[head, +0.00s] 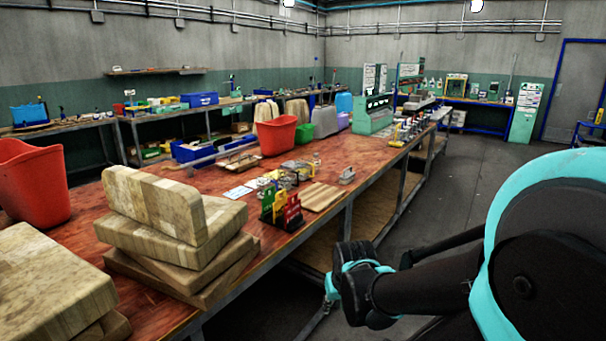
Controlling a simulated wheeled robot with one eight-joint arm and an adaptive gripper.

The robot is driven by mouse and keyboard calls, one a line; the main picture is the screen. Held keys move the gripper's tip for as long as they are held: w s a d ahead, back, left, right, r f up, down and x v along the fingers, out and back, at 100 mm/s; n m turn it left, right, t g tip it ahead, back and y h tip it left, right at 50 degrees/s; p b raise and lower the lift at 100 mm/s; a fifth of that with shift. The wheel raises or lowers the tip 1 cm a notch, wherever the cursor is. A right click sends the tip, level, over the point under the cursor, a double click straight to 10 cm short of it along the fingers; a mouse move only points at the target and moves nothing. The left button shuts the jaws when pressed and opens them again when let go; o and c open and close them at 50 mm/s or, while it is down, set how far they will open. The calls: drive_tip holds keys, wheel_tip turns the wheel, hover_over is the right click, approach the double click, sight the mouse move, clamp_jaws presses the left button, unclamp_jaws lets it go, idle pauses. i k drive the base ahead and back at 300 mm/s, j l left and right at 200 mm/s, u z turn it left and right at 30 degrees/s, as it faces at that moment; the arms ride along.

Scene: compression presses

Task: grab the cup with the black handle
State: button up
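I cannot clearly pick out a cup with a black handle in the head view. Several small items stand on the long red-brown workbench (205,187), too small or too far off to identify. My arm, black and teal, reaches in from the right and lies beside the bench, over the floor. I cannot clearly make out my gripper's fingers among its dark parts, nor whether they hold anything.
Stacked wooden blocks (165,205) fill the near bench end. A red bin (35,185) stands at left, another red bin (276,135) farther back. A green and red rack (282,206) stands near the bench's front edge. Grey floor (468,185) is open to the right.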

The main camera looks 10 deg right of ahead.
sight(286, 173)
drive_tip(key=i+l+u, duration=0.1)
drive_tip(key=i+l, duration=0.55)
drive_tip(key=l, duration=0.3)
drive_tip(key=j+u, duration=0.05)
